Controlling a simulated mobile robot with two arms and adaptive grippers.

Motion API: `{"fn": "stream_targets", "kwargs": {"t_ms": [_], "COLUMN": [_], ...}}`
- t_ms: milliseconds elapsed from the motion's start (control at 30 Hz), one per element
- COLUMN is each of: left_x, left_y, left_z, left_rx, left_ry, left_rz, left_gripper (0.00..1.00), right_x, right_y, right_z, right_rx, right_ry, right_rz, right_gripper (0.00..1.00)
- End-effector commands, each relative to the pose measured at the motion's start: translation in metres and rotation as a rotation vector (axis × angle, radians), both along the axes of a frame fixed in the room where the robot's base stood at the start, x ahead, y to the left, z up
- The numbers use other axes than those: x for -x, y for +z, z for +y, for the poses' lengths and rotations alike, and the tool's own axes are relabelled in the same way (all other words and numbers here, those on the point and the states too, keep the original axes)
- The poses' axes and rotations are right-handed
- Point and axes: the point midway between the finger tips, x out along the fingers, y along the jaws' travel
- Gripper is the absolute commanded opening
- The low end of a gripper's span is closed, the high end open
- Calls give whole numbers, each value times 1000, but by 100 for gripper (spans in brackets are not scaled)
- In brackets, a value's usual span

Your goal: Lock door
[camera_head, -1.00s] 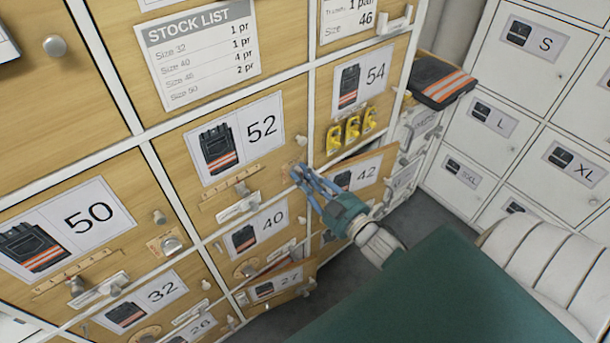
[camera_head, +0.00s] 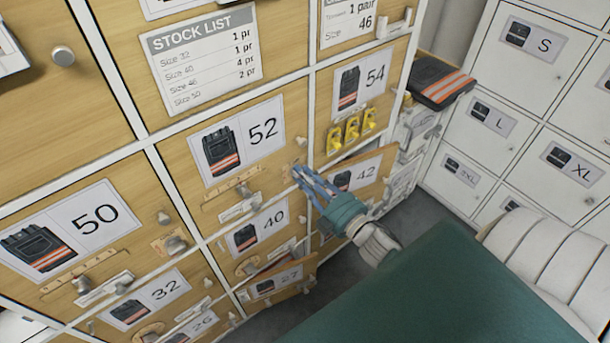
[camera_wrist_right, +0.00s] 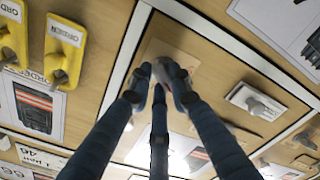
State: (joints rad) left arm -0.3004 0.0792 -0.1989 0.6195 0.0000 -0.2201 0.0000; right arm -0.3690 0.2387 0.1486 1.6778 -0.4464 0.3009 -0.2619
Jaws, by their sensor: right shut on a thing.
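The door marked 52 (camera_head: 178,165) is light wood in a white frame and looks closed. It has a small knob (camera_head: 300,141) near its right edge and a slide bolt (camera_head: 241,190) below its label. My right gripper (camera_head: 298,172) is at the lower right corner of this door. In the right wrist view its blue fingers (camera_wrist_right: 165,75) are shut on a small grey turn knob (camera_wrist_right: 177,72) on a wooden plate (camera_wrist_right: 190,61). The fingers hide most of the knob, so its angle is unclear. My left gripper is not in view.
The door marked 42 (camera_head: 371,163) stands ajar just right of my gripper, and the door marked 27 (camera_head: 300,275) is also ajar. White lockers (camera_head: 535,65) stand at the right.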

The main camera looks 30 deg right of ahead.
Motion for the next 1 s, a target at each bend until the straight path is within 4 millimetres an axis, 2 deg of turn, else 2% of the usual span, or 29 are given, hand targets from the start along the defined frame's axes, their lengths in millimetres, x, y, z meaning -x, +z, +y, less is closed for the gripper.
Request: {"fn": "stream_targets", "kwargs": {"t_ms": [500,1000], "left_x": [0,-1], "left_y": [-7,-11], "left_z": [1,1], "left_rx": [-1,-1], "left_ry": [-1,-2], "left_rz": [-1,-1], "left_gripper": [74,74], "right_x": [0,0], "right_y": [0,0], "right_z": [2,3], "right_rx": [439,611], "right_ry": [0,1], "right_rz": [-34,-47], "right_gripper": [0,0]}}
